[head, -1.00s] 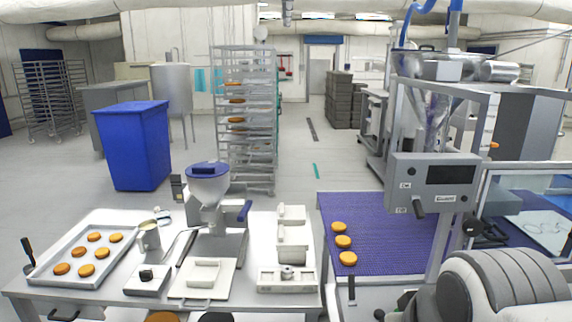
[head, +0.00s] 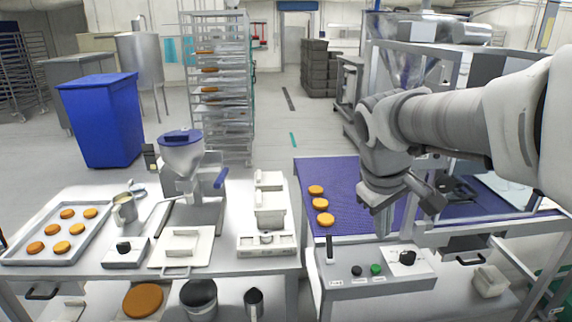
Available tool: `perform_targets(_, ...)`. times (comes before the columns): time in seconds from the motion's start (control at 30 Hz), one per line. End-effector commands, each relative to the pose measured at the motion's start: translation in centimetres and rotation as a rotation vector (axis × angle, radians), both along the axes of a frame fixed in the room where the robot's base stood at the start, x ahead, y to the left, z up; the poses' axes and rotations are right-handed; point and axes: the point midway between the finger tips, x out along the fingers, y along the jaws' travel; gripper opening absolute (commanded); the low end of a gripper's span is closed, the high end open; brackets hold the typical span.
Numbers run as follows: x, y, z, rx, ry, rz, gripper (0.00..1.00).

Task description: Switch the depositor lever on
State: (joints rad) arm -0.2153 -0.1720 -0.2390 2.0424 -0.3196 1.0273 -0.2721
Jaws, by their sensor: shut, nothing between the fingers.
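The depositor (head: 405,68) stands at the right, a metal hopper in a grey frame over the blue conveyor belt (head: 335,175). Its grey control box, with the lever on the front, is hidden behind my arm in the head view. My gripper (head: 384,214) is in front of where that box stands, pointing down over the belt's right part. It is shut and holds nothing. I cannot tell whether it touches the lever, or how the lever is set.
A lower panel (head: 340,283) with a black knob and a green button is at the belt's near end. Several orange rounds (head: 320,205) lie on the belt. A steel table (head: 225,255) at the left holds a tray, a small hopper machine and white containers.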

Motion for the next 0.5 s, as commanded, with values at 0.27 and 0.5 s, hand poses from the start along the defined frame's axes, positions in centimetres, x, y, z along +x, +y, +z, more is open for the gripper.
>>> perform_targets(0.27,6.0,-2.6,-1.8,-0.206,0.129,0.111,0.0)
perform_targets(0.5,11.0,-4.2,-3.0,-0.409,0.242,0.208,0.0)
